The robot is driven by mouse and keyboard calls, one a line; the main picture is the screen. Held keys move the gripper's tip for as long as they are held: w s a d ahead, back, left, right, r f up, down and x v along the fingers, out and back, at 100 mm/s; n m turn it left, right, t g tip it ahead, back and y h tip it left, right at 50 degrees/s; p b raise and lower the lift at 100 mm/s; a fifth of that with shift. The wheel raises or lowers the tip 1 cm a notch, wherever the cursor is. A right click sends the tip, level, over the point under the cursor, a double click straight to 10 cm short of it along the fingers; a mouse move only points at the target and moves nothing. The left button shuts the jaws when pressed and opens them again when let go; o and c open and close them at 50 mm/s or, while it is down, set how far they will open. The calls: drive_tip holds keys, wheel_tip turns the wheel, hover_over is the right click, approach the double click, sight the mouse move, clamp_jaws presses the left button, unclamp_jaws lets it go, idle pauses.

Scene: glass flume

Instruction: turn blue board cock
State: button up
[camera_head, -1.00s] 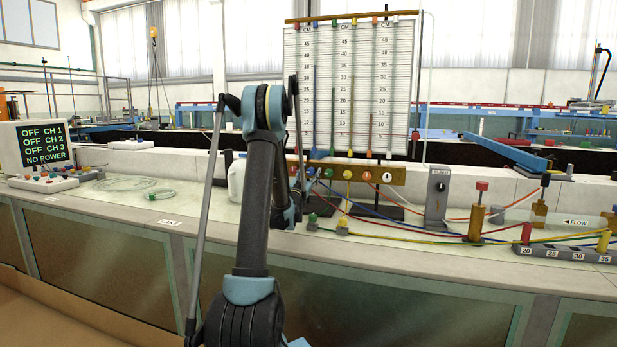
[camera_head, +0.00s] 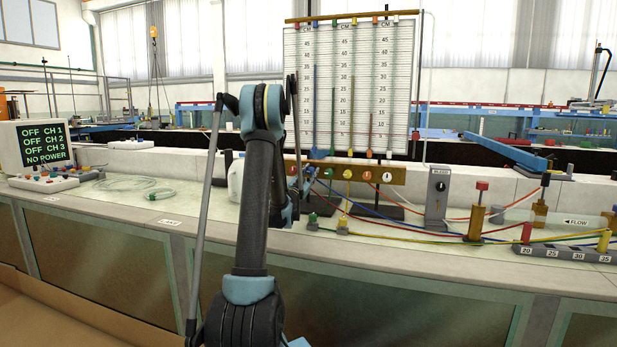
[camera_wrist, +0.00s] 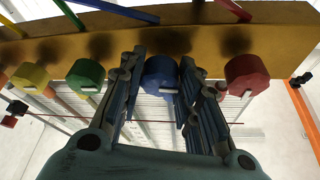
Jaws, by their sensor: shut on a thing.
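The blue board cock (camera_wrist: 160,75) sits on the yellow-brown wooden bar (camera_wrist: 215,38) in the wrist view, between a green cock (camera_wrist: 86,76) and a red cock (camera_wrist: 246,75). My gripper (camera_wrist: 160,66) has one finger on each side of the blue cock and is shut on it. A pale mark shows at its lower edge. In the head view the bar (camera_head: 408,175) runs along the foot of the scaled board (camera_head: 400,90). My arm hides most of my gripper there, and the blue cock (camera_head: 311,171) shows only as a small spot beside it.
Neighbouring cocks, including the yellow one (camera_wrist: 29,76), stand close on both sides of my fingers. Coloured tubes run across the bench to the right. A white jug (camera_head: 236,178) stands just left of my arm. A grey control box (camera_head: 437,198) stands right of the board.

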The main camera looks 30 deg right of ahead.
drive_tip(key=m+g, duration=0.1)
drive_tip(key=m, duration=0.2)
drive_tip(key=m+g, duration=0.2)
drive_tip(key=m, duration=0.1)
drive_tip(key=shift+w+a+h, duration=0.1)
drive_tip(key=shift+h, duration=0.3)
drive_tip(key=m+g, duration=0.1)
drive_tip(key=m, duration=0.1)
drive_tip(key=m+g, duration=0.1)
drive_tip(key=m, duration=0.2)
drive_tip(key=shift+r+m+y, duration=0.1)
drive_tip(key=shift+m+y, duration=0.2)
drive_tip(key=m+g+y, duration=0.1)
drive_tip(key=m, duration=0.2)
drive_tip(key=shift+m, duration=0.4)
drive_tip(key=shift+m+g+y, duration=0.3)
drive_tip(key=shift+m+y, duration=0.4)
drive_tip(key=shift+m, duration=1.1)
drive_tip(key=o, duration=1)
drive_tip(key=shift+o, duration=0.3)
